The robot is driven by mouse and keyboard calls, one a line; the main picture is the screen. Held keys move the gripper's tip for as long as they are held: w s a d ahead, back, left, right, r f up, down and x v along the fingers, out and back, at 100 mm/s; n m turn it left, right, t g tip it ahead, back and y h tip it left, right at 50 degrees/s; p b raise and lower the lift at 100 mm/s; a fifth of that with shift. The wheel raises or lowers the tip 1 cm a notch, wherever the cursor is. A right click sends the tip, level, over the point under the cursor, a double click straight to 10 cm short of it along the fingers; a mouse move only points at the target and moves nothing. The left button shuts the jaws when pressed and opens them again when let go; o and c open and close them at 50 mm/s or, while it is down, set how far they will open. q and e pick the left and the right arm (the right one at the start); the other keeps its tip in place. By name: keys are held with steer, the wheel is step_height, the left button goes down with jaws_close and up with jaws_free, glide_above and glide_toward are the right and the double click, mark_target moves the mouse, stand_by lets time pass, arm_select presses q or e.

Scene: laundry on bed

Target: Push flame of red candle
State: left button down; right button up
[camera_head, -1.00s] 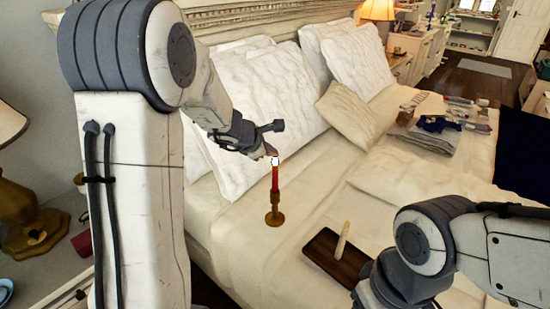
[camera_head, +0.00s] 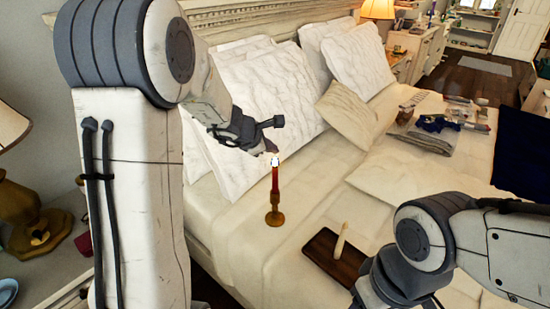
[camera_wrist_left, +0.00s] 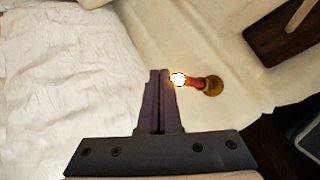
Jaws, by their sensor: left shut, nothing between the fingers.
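The red candle (camera_head: 275,180) stands upright in a brass holder (camera_head: 275,211) on the bed. Its bright white flame (camera_head: 275,161) is at the top. My left gripper (camera_head: 268,149) is shut and empty, with its fingertips just above and beside the flame. In the left wrist view the shut fingers (camera_wrist_left: 158,76) lie just left of the glowing flame (camera_wrist_left: 178,79); I cannot tell if they touch it. The red candle (camera_wrist_left: 196,83) and holder (camera_wrist_left: 213,86) show behind the flame there. Of my right arm only the links show at the lower right; its fingertips are out of view.
A dark brown board (camera_head: 334,256) with a pale stick-like handle (camera_head: 342,240) lies right of the candle. White pillows (camera_head: 262,110) stand behind my left gripper. Folded cloths and small items (camera_head: 436,131) lie farther back right. A lamp (camera_head: 25,200) stands at the left.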

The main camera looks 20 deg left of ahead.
arm_select(q)
step_height(320, 180, up, 5)
steer(key=p, duration=0.3)
steer(key=shift+f+p, duration=0.1)
steer(key=shift+p, duration=0.3)
steer(key=s+d+m+g+h, duration=0.2)
steer(key=s+d+m+g, duration=0.1)
steer(key=s+d+m, duration=0.6)
steer(key=s+d+m+g+h, duration=0.2)
steer(key=s+d+m, duration=0.45)
steer(key=d, duration=0.55)
steer(key=s+a+f+m+g+y, duration=0.1)
steer(key=s+m+g+y, duration=0.1)
steer(key=s+m, duration=0.6)
steer(key=s+a+m+g+y, duration=0.1)
steer(key=s+m+g+y, duration=0.1)
steer(key=s+m, duration=0.6)
steer(key=s+y, duration=0.1)
steer(key=s, duration=0.3)
steer(key=shift+a+f, duration=0.35)
steer(key=shift+f, duration=0.05)
